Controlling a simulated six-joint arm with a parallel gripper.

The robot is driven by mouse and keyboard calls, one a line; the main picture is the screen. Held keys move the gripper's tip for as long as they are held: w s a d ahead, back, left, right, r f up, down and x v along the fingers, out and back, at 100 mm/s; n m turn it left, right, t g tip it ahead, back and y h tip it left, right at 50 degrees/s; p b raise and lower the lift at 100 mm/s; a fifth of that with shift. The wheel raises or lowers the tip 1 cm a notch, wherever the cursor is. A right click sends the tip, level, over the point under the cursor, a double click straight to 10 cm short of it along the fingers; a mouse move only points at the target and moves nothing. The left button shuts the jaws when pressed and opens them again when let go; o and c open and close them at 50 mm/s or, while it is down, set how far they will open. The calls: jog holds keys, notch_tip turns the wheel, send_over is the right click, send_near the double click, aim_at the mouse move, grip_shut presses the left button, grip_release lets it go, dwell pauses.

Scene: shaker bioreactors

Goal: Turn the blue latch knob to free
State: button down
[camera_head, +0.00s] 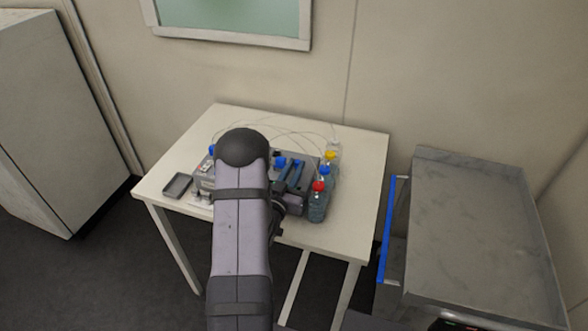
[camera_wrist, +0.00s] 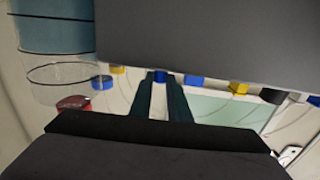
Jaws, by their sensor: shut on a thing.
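The blue latch knob (camera_wrist: 160,77) shows as a small blue piece between the fingertips in the wrist view, at the lower edge of a large grey body (camera_wrist: 220,40). My gripper (camera_wrist: 161,84) has its two dark teal fingers closed on it. The fingers hide most of the knob, so I cannot tell which way it is turned. In the head view my arm covers much of the grey shaker device (camera_head: 205,183) on the table.
Bottles with red (camera_head: 319,186), blue (camera_head: 324,171) and yellow (camera_head: 331,155) caps stand close to the right of the device. A grey tray (camera_head: 177,185) lies at the left of the white table (camera_head: 350,205). Thin tubes arch behind. A grey cart (camera_head: 480,230) stands right.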

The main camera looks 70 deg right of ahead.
jog(key=c, duration=1.7)
grip_release()
jog(key=shift+o, duration=0.2)
jog(key=a+b, duration=0.2)
jog(key=a, duration=0.4)
jog(key=shift+w, duration=0.1)
jog(key=shift+a+b, duration=0.4)
jog(key=shift+a, duration=0.25)
